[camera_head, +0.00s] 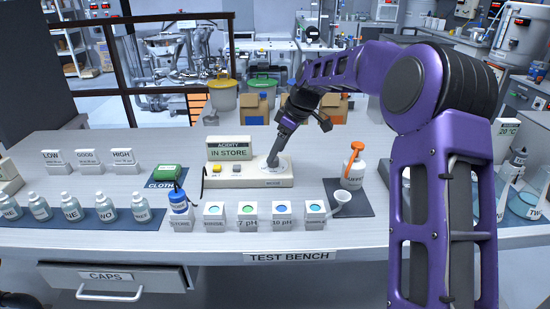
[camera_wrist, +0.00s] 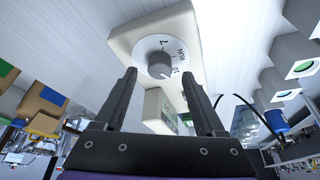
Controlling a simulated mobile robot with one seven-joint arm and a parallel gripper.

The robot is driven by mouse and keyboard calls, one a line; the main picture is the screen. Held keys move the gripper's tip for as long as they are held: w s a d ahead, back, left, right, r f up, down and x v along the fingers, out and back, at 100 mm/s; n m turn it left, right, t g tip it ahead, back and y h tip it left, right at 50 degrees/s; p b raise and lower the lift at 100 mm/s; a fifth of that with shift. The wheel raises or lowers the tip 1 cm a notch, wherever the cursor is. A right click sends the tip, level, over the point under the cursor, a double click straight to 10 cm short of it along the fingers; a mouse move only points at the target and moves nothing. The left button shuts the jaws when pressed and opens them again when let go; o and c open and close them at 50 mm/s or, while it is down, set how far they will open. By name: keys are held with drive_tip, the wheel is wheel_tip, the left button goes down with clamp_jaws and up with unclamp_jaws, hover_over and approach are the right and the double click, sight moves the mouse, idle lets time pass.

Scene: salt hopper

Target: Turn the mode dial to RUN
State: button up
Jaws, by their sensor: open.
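The mode dial (camera_wrist: 160,64) is a grey knob on a white round plate, in the upper middle of the wrist view. The marks "7" and "10" and a small rotated word show around it; the knob's pointer setting is hard to tell. It sits at the right end of a cream meter (camera_head: 225,180) with a "MODE" label and a screen (camera_head: 229,148) reading "ACIDITY IN STORE". My gripper (camera_wrist: 160,78) is open, with one finger on each side of the knob in that picture. In the head view my gripper (camera_head: 271,163) points down at the dial and hides most of it.
Yellow and grey buttons (camera_head: 226,169) are on the meter's left. An orange-topped bottle (camera_head: 353,166) stands on a dark mat to the right. A green cloth item (camera_head: 166,172) lies left.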

drive_tip(key=shift+x, duration=1.25)
clamp_jaws()
